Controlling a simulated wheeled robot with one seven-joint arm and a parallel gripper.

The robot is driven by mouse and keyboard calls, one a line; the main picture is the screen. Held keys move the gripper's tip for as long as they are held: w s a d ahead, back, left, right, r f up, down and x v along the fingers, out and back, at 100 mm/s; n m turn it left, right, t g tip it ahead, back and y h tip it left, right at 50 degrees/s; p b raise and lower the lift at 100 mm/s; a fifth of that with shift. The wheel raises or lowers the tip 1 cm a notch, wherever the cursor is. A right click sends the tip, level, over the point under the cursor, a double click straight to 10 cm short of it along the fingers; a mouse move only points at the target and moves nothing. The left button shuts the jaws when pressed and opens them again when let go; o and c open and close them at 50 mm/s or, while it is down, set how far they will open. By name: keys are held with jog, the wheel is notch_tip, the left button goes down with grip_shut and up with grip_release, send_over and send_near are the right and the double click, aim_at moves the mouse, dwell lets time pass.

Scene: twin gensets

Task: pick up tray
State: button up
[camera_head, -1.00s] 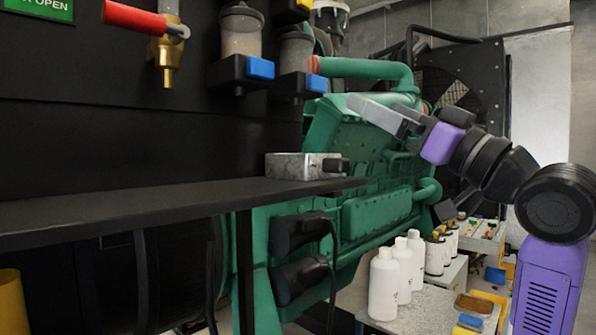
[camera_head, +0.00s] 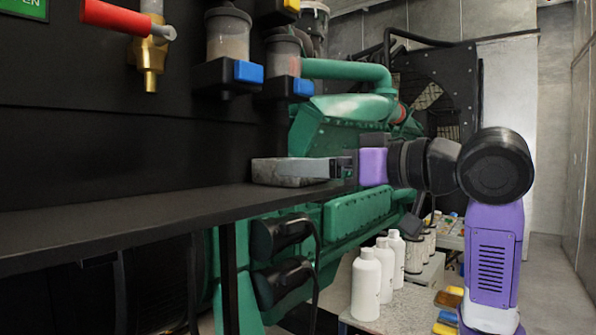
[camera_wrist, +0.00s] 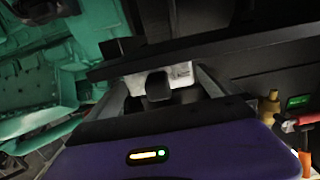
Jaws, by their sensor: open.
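The tray (camera_head: 268,171) is a small grey metallic box with a black handle, sitting on the black shelf near its right end. In the wrist view, the tray (camera_wrist: 180,74) shows as a pale face with the black handle (camera_wrist: 157,86) sticking out toward me. My gripper (camera_head: 312,168) is level with the tray and partly hides its right side and handle in the head view. In the wrist view, my gripper (camera_wrist: 160,81) is open, with one finger on each side of the handle. I cannot tell whether the fingers touch the tray.
The black shelf (camera_head: 130,214) runs left from under the tray. The green engine (camera_head: 360,209) stands behind it. Filter bowls with blue blocks (camera_head: 248,72) and a red-handled valve (camera_head: 115,18) hang above. White bottles (camera_head: 366,285) stand on a lower table at right.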

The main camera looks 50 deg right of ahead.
jog(key=shift+w+a+p, duration=0.1)
jog(key=shift+w+p, duration=0.35)
jog(key=shift+w, duration=1.5)
jog(key=c, duration=1.5)
jog(key=shift+r, duration=0.15)
